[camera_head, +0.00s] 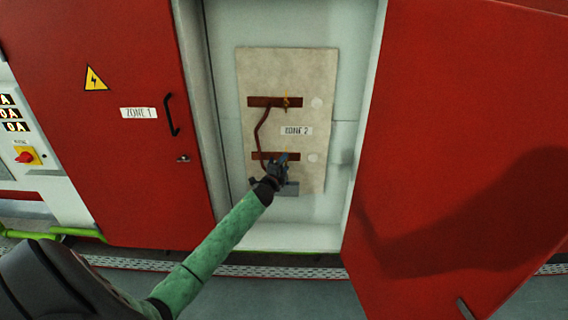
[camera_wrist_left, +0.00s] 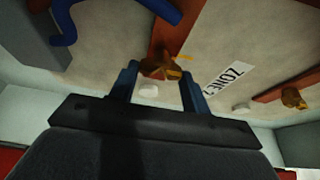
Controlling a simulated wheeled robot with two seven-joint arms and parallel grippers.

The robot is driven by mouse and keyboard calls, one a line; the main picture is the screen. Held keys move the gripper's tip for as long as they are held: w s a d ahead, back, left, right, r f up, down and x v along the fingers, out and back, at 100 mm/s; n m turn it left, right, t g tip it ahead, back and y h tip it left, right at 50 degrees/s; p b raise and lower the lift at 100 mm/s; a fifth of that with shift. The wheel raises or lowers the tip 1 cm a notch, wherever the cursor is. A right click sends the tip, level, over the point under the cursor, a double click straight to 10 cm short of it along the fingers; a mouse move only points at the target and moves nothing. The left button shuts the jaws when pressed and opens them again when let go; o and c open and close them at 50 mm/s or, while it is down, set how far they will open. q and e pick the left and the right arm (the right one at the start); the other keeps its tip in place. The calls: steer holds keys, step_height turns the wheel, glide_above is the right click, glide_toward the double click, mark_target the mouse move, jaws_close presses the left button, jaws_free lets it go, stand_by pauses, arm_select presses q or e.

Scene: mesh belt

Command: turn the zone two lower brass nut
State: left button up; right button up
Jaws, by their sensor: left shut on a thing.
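The lower brass nut (camera_wrist_left: 160,68) sits on the lower copper-brown bar (camera_head: 258,156) of the zone 2 panel (camera_head: 305,75). My left gripper (camera_head: 281,160) reaches the lower bar from below and hides most of that nut in the head view. In the left wrist view, the two blue fingers of my left gripper (camera_wrist_left: 158,78) are closed on the nut, one on each side. The upper brass nut (camera_head: 286,102) is on the upper bar (camera_head: 262,102); it also shows at the right in the left wrist view (camera_wrist_left: 293,98). My right gripper is not in view.
A brown cable (camera_head: 259,130) runs between the bars on the left. A ZONE 2 label (camera_head: 296,131) lies between them. The open red door (camera_head: 450,120) stands at the right, the shut ZONE 1 door (camera_head: 110,180) at the left. A blue curved piece (camera_wrist_left: 65,22) shows in the wrist view.

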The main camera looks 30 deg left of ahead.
arm_select(q)
steer(key=shift+f, duration=0.1)
steer(key=shift+c, duration=0.2)
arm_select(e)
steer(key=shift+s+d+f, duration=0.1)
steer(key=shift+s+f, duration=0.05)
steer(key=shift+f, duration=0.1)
arm_select(q)
steer(key=o, duration=1)
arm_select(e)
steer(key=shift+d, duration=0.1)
arm_select(q)
steer(key=shift+s, duration=0.1)
steer(key=s+d+b, duration=0.1)
steer(key=s+b, duration=0.1)
steer(key=s, duration=0.5)
steer(key=shift+s+b, duration=0.25)
steer(key=shift+b, duration=0.15)
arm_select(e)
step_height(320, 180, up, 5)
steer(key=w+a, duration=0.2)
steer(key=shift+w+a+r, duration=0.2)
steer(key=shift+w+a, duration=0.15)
arm_select(q)
steer(key=shift+d, duration=0.1)
